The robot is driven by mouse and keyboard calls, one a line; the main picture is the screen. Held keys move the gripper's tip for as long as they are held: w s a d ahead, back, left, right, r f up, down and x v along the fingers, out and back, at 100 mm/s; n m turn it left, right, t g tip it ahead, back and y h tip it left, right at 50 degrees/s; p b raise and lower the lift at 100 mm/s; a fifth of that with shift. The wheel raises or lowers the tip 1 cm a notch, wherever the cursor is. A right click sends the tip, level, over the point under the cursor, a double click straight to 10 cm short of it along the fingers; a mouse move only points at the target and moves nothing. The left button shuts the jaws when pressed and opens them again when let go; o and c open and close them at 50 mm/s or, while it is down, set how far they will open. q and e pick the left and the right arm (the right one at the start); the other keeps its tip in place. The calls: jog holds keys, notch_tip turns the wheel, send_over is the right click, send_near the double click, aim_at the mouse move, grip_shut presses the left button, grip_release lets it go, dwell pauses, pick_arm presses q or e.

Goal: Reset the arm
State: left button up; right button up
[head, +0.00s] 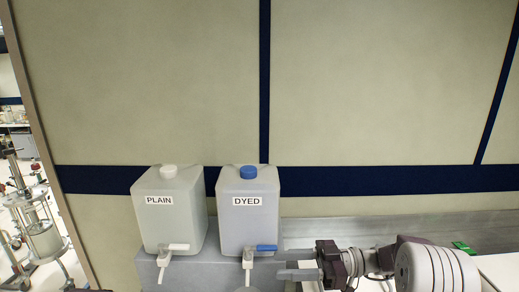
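My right gripper (280,264) reaches in from the right at the lower middle of the head view. Its two grey fingers are spread apart, with nothing seen between them. The fingertips are just right of the blue tap handle (266,248) on the DYED container (248,216); I cannot tell whether they touch it. My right arm stretches back to the lower right. My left gripper does not show.
The DYED container has a blue cap; the PLAIN container (171,222), with white cap and tap, stands left of it. Both stand on a grey stand (203,272) before a beige panelled wall (390,80). Glassware equipment (42,235) is at far left. A small green object (462,246) lies right.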

jog(key=s+a+f+n+g+h+b, duration=0.2)
jog(key=s+a+f+g+h+b, duration=0.15)
jog(key=s+a, duration=0.25)
jog(key=s+d+f+m+h+b, duration=0.1)
jog(key=s+f+m+h+b, duration=0.25)
jog(key=s+f, duration=0.65)
jog(key=s+d+f+m+t+h+b, duration=0.25)
jog(key=d+f+m+h, duration=0.55)
jog(key=d+f, duration=0.45)
jog(key=w+d+f+m+t+h, duration=0.2)
jog(key=w+d+f+m, duration=0.1)
jog(key=m, duration=0.6)
jog(key=shift+w+d+t+h+p, duration=0.35)
jog(key=shift+w+h+p, duration=0.1)
jog(key=shift+w, duration=0.35)
